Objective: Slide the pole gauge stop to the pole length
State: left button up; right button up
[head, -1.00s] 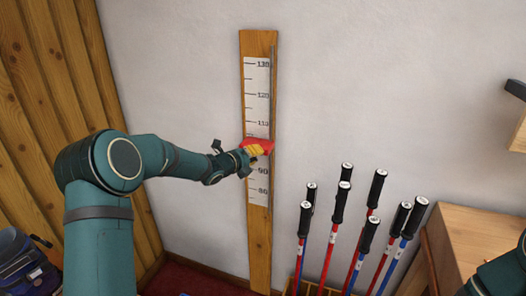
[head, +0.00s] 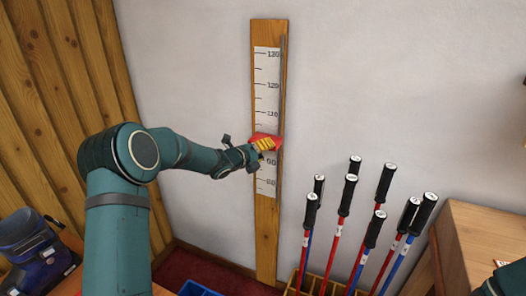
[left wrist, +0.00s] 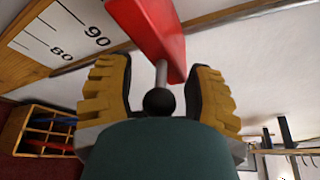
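The pole gauge (head: 266,225) is a tall wooden board on the wall with a white number scale (head: 266,95) and a metal rail (head: 283,70). The red stop (head: 258,136) sits on it between the 90 and 110 marks. It also fills the top middle of the left wrist view (left wrist: 160,35), with a metal stem and dark round knob (left wrist: 158,101) sticking out. My left gripper (head: 265,145) is at the stop; its yellow fingers (left wrist: 160,95) stand either side of the knob, with a visible gap on each side. My right gripper is out of view.
Several ski poles (head: 340,225) with black grips stand in a wooden rack (head: 312,283) right of the gauge. A wooden bench (head: 485,240) is at the right. A boot (head: 35,250) is at the lower left and a blue bin (head: 198,289) at the bottom.

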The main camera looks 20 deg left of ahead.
pick_arm(q)
jog(key=v, duration=1.2)
dwell(0.4)
jog(key=s+d+f+n+g+y, duration=0.15)
jog(key=s+d+f+n, duration=0.25)
jog(key=d+f+n, duration=0.4)
jog(key=s+d+f+n+g, duration=0.3)
jog(key=d+f+n, duration=0.2)
jog(key=f+n, duration=0.45)
jog(key=s+d+f+n+g, duration=0.4)
jog(key=s+d+f+n, duration=0.1)
jog(key=s, duration=0.6)
jog(key=s+d+f+n+g, duration=0.4)
jog(key=s+f+n, duration=0.4)
jog(key=s, duration=0.3)
jog(key=shift+s+d+f, duration=0.15)
jog(key=shift+d+f, duration=0.45)
jog(key=shift+d, duration=0.15)
